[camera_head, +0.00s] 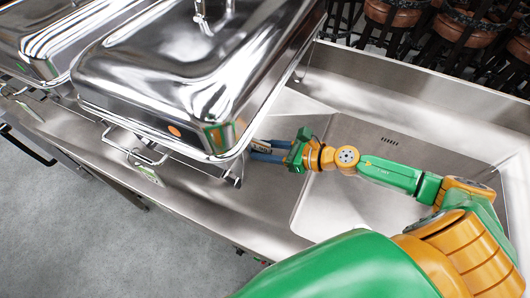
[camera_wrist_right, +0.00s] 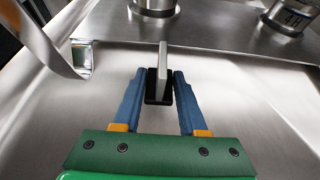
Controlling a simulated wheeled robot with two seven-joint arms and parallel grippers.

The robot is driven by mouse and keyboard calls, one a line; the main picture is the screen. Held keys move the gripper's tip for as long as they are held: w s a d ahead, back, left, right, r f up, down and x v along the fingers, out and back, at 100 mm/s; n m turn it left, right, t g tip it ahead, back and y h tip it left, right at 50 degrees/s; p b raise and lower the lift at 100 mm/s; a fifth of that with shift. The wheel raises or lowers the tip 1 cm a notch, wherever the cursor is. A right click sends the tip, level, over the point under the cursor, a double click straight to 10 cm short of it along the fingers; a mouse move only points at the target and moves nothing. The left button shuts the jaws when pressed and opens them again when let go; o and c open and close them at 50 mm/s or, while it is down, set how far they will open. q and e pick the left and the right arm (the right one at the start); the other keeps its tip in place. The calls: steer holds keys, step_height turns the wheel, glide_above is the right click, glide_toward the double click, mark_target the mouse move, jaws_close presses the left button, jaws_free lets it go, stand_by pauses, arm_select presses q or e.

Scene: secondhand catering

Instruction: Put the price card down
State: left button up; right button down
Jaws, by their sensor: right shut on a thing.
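The price card (camera_head: 261,148) is a small pale card. In the right wrist view the card (camera_wrist_right: 162,62) stands upright, edge-on, in a black base (camera_wrist_right: 158,88). My right gripper (camera_head: 256,151) has its blue fingers on either side of the base, also in the right wrist view (camera_wrist_right: 159,84), and is shut on it. It is beside the near right corner of the chafing dish (camera_head: 195,75), low over the steel counter (camera_wrist_right: 230,65). I cannot tell whether the base touches the steel. My left gripper is not in view.
A sink basin (camera_head: 370,190) lies under my right arm. Another chafing dish (camera_head: 60,35) stands at the left. Two metal cylinders (camera_wrist_right: 153,6) (camera_wrist_right: 289,16) stand ahead of the card, and a bent metal strip (camera_wrist_right: 50,45) is at its left.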

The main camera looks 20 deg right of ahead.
steer(key=shift+r, duration=0.1)
steer(key=c, duration=0.9)
jaws_free()
steer(key=o, duration=0.4)
steer(key=shift+o, duration=0.2)
